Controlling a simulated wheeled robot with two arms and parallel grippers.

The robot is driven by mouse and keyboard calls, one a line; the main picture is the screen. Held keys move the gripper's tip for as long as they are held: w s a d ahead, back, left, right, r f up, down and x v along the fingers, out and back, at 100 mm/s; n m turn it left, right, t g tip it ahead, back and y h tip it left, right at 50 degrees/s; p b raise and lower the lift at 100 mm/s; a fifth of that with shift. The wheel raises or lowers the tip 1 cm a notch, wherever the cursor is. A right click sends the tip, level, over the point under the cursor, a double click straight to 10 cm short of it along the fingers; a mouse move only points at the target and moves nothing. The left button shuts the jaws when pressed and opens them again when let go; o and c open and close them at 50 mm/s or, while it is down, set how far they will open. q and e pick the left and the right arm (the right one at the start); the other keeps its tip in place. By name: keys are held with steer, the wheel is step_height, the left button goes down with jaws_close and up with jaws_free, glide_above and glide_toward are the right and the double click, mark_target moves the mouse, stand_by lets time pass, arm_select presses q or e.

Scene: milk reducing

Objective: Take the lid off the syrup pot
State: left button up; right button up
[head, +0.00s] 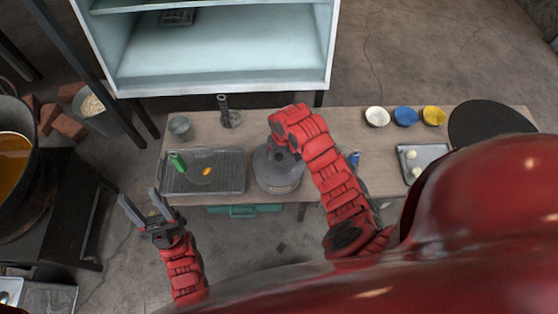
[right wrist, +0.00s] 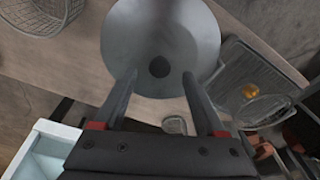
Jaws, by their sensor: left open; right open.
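The syrup pot (head: 279,181) is a round grey pot on the bench, with its grey lid (head: 270,162) on top. In the right wrist view the lid (right wrist: 165,30) is a pale disc with a dark round knob (right wrist: 159,67) near its middle. My right gripper (right wrist: 160,76) is open above the lid, its fingers apart on either side below the knob in the picture. I cannot tell the height gap. In the head view my right wrist hides part of the lid and the knob. My left gripper (head: 138,196) is open and empty, off the bench's left end.
A wire-rack tray (head: 203,183) with a green-handled item stands left of the pot. White (head: 376,116), blue (head: 405,116) and yellow (head: 433,115) bowls and a small tray (head: 422,152) are at right. A vat of amber liquid (head: 14,158) is far left.

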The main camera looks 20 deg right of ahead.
steer(key=shift+w+f, duration=0.15)
steer(key=shift+f, duration=0.55)
steer(key=shift+w+f, duration=0.1)
steer(key=shift+f, duration=0.6)
jaws_close()
